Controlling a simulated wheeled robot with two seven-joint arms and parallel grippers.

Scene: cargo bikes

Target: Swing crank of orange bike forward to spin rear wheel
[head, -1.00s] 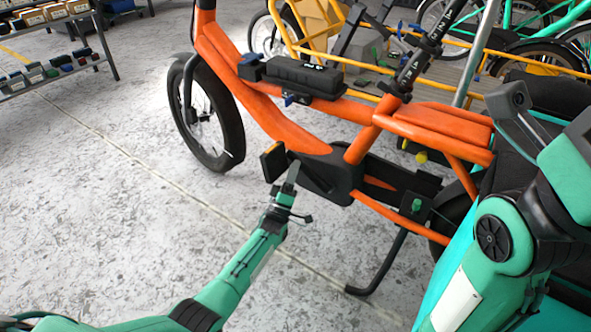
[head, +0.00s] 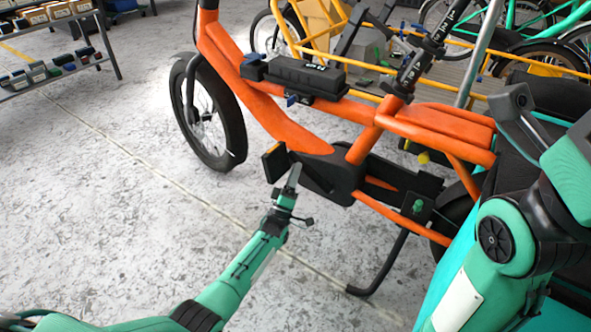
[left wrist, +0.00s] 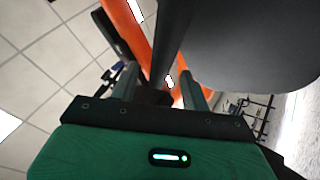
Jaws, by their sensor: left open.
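The orange bike (head: 285,128) stands across the middle of the head view, its front wheel at the left. Its pedal (head: 274,161) sticks out near the black crank housing (head: 335,175). My left gripper (head: 293,172) is at the crank, just right of and below the pedal. In the left wrist view, the open left fingers (left wrist: 160,88) stand on either side of a dark bar, probably the crank arm (left wrist: 172,45). I cannot tell whether they touch it. The rear wheel is mostly hidden behind my right arm. My right gripper is not in view.
The kickstand (head: 383,268) reaches the floor right of my left arm. A yellow-framed bike (head: 290,45) and other bikes stand behind. A shelf with small boxes (head: 50,70) is at the upper left. The floor (head: 110,200) left of the bike is clear.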

